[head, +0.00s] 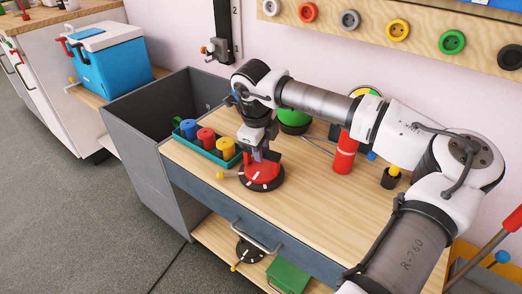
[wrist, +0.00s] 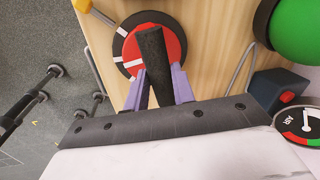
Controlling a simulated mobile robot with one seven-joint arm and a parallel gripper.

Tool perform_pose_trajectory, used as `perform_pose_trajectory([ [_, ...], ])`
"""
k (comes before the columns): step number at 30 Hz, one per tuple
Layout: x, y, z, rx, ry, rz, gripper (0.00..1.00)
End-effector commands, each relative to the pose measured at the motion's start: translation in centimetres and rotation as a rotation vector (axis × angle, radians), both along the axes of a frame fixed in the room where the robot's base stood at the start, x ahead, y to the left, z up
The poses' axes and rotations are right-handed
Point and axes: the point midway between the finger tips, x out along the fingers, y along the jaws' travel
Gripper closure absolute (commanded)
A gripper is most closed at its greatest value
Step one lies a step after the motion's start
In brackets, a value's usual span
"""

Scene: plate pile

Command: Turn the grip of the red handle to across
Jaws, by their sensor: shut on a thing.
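The red handle (wrist: 128,50) is a round red body on a dark ring with white marks, near the table's front edge. It also shows in the head view (head: 262,181). Its grip (wrist: 152,60) is a dark bar standing over the red body, running nearly up and down in the wrist view, slightly tilted. My gripper (wrist: 157,75) has its two purple fingers on either side of the bar and is shut on it. In the head view, my gripper (head: 262,155) points down onto the handle from above and hides most of the grip.
A teal tray (head: 224,162) with blue, red and yellow cylinders stands close on the left. A red cylinder (head: 345,153) and a green dome (head: 294,127) stand behind. The wooden table (head: 320,215) is clear toward the front right.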

Motion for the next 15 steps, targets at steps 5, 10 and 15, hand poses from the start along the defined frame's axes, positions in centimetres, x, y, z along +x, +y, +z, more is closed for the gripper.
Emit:
perform_pose_trajectory([
  [5, 0.00, -0.06, -0.04, 0.002, -0.002, 0.168, 0.98],
  [10, 0.02, -0.07, 0.02, 0.002, -0.002, 0.319, 0.98],
  [15, 0.02, -0.13, 0.03, 0.003, -0.002, 0.447, 0.98],
])
